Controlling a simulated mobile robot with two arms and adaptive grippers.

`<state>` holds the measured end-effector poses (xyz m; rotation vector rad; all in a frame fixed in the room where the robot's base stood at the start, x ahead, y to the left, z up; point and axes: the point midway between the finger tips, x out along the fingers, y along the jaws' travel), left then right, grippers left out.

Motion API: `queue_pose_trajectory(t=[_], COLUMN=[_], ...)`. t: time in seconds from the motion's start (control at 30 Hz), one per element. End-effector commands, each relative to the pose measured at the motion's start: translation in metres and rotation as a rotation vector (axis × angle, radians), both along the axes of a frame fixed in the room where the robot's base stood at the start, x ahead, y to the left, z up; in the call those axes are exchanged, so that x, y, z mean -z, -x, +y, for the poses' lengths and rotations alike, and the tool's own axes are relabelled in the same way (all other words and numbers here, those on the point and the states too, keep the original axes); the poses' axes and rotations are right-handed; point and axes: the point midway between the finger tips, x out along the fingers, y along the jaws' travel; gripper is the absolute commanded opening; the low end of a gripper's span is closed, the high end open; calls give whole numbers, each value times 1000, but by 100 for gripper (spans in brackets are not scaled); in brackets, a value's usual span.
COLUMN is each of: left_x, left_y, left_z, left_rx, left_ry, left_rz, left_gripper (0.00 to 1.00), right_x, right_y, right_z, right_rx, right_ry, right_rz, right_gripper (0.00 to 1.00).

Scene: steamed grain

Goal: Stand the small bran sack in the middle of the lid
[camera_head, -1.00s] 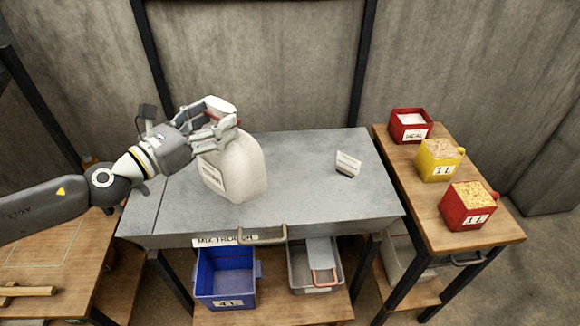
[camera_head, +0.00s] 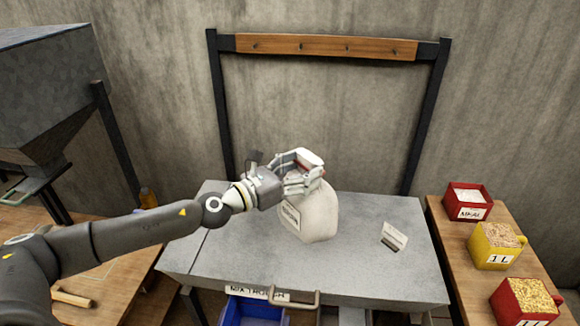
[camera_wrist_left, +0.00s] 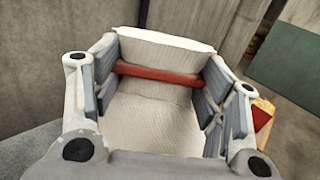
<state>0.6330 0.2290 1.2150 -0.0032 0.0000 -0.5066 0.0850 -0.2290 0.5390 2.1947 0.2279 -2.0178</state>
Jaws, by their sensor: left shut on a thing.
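The small bran sack (camera_head: 320,218) is whitish, with a label on its left side. It is upright over the middle part of the grey metal lid (camera_head: 250,258), a little left of centre. I cannot tell whether its bottom touches the lid. My left gripper (camera_head: 308,172) is shut on the neck of the sack from the left and above. In the left wrist view, the fingers lie on both sides of the sack's top (camera_wrist_left: 155,110), which has a red band across it. My right gripper is in neither view.
A small label card stand (camera_head: 394,237) is on the lid, right of the sack. A side table at the right carries a red container (camera_head: 467,201), a yellow one (camera_head: 494,245) and another red one (camera_head: 525,301). A blue bin (camera_head: 252,311) is below the lid's front edge.

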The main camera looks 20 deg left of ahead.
Motion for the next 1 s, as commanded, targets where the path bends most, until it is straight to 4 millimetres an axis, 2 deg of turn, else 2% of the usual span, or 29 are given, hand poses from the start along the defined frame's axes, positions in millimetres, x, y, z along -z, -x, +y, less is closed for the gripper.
queue_pose_trajectory(t=[0.03,0.1,0.3,0.5,0.77,1.0], left_x=[-7,-3,28,45,52,76], left_y=[-9,-18,-37,-51,-58,-62], left_z=[-3,-7,-14,-20,-23,-24], left_rx=[-5,-4,-5,-5,-4,-5], left_ry=[7,7,8,8,6,9], left_rz=[-18,-17,-16,-17,-19,-13], left_gripper=[0,0,0,0,0,0], right_x=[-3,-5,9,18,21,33], right_y=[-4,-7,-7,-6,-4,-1], right_z=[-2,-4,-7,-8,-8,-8], right_rx=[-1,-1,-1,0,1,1], right_ry=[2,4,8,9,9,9], right_rz=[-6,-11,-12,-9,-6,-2], right_gripper=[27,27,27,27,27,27])
